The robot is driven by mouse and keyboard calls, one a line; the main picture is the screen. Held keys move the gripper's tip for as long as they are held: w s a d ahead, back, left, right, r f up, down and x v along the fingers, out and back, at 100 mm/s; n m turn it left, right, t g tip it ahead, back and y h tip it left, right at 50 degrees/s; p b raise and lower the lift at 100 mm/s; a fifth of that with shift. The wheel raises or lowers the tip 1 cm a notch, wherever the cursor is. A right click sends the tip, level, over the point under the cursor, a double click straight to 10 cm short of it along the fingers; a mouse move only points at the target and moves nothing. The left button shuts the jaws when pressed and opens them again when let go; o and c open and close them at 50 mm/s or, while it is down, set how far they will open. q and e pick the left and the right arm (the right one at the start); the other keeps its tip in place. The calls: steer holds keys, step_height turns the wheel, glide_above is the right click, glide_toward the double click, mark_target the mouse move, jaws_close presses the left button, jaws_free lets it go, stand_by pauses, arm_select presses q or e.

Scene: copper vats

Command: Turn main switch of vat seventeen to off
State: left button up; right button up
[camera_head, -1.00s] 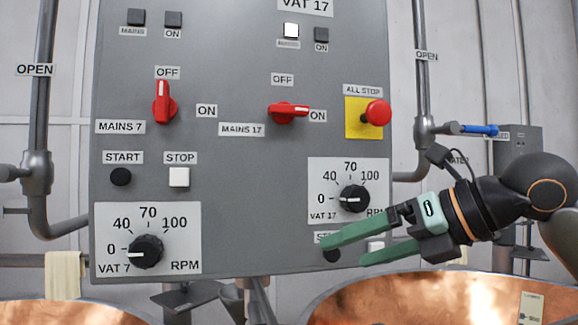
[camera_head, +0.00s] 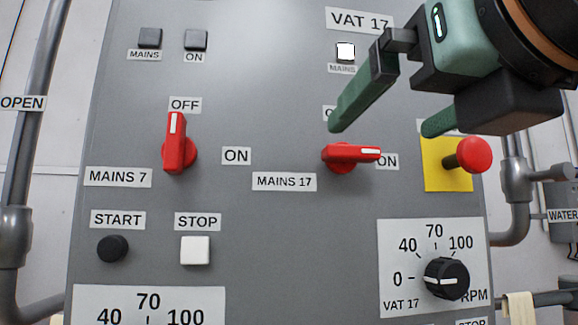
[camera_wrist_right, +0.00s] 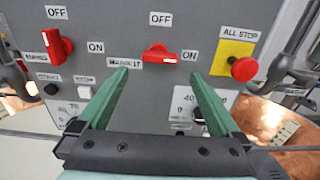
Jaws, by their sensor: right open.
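The red MAINS 17 switch (camera_head: 350,156) is on the grey panel, its handle lying level with the white mark pointing right at the ON label. It also shows in the right wrist view (camera_wrist_right: 158,54), beyond and between the fingertips. My right gripper (camera_head: 385,128) is open and empty, in front of the panel just above and right of the switch in the head view. One finger hides part of the OFF label above the switch. The white lit MAINS lamp (camera_head: 345,51) is under the VAT 17 label (camera_head: 360,20). My left gripper is not in view.
The red ALL STOP button (camera_head: 467,155) on its yellow plate is close to the right finger. The MAINS 7 switch (camera_head: 177,145) at the left points up to OFF. The VAT 17 RPM dial (camera_head: 447,279) is below. Pipes flank the panel.

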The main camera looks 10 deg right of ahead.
mark_target(356, 146)
steer(key=w+p, duration=0.3)
steer(key=w, duration=0.6)
steer(key=shift+w+a+r, duration=0.1)
steer(key=shift+w, duration=0.75)
steer(key=shift+c, duration=0.4)
steer(key=c, duration=1.1)
